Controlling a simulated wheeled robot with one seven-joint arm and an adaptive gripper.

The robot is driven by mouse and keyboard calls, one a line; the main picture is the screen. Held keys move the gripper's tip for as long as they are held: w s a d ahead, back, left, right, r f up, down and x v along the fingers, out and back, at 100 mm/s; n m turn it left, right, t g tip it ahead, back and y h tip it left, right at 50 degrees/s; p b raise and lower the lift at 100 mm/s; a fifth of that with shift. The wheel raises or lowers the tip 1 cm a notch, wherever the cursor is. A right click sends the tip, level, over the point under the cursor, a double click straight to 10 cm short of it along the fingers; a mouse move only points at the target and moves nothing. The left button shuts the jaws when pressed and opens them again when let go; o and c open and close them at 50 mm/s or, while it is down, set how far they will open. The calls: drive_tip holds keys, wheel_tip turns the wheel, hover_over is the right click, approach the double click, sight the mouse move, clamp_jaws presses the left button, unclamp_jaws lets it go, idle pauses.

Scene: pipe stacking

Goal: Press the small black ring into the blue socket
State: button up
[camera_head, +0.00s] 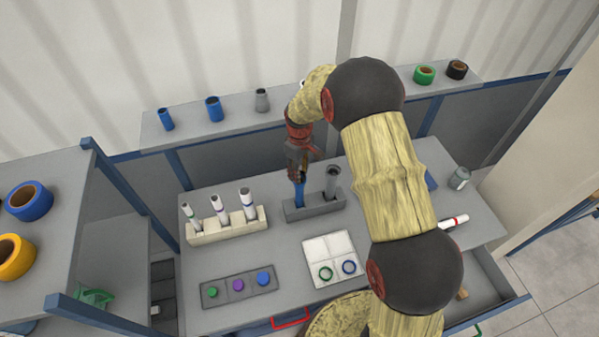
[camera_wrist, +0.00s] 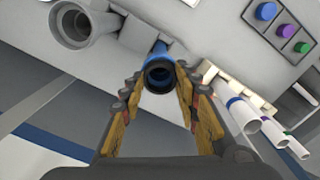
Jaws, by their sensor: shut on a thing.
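A blue socket (camera_head: 299,193) stands upright in a dark grey rack (camera_head: 316,209), beside a grey socket (camera_head: 332,180). My gripper (camera_head: 298,175) is right at the top of the blue socket, pointing down. In the wrist view my fingers (camera_wrist: 159,86) stand on both sides of the blue socket's mouth (camera_wrist: 160,54). The small black ring (camera_wrist: 159,75) shows as a dark round rim between the fingertips, at the mouth; my gripper is shut on it. I cannot tell how deep it sits. The grey socket (camera_wrist: 82,22) also shows in the wrist view.
A white tray (camera_head: 318,248) holds a green ring (camera_head: 326,273) and a blue ring (camera_head: 349,267). A beige rack (camera_head: 228,230) with three white tubes stands left. A panel (camera_head: 222,297) with three coloured buttons lies in front. A jar (camera_head: 459,178) stands right.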

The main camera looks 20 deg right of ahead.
drive_tip(key=o, duration=0.9)
drive_tip(key=shift+o, duration=1)
drive_tip(key=shift+o, duration=0.9)
drive_tip(key=shift+r, duration=0.15)
wheel_tip(320, 180, up, 7)
drive_tip(key=p, duration=0.3)
drive_tip(key=shift+c, duration=0.3)
